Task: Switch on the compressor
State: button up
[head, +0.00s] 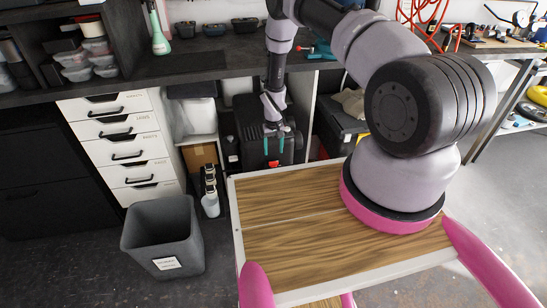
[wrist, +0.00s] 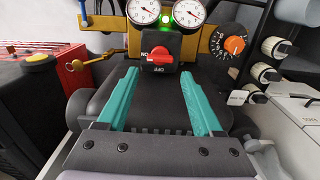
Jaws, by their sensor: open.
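The compressor is a dark machine (head: 255,118) under the bench in the head view, mostly behind my arm. In the wrist view its red rotary switch (wrist: 160,54) sits on a black plate with ON and OFF lettering. A green light (wrist: 165,20) glows just above the switch, between two round white gauges (wrist: 187,12). I cannot tell surely which mark the switch points to. My gripper (wrist: 159,70) is open and empty, its teal fingertips on either side of the view just below the switch. It also shows in front of the compressor in the head view (head: 279,145).
An orange dial knob (wrist: 235,45) is right of the gauges, and a brass key-like part (wrist: 95,62) is left of the switch. A drawer unit (head: 122,140) and grey bin (head: 163,235) stand left. The dark worktop (head: 190,62) is above the compressor.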

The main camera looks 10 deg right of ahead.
jog(key=shift+r, duration=2.3)
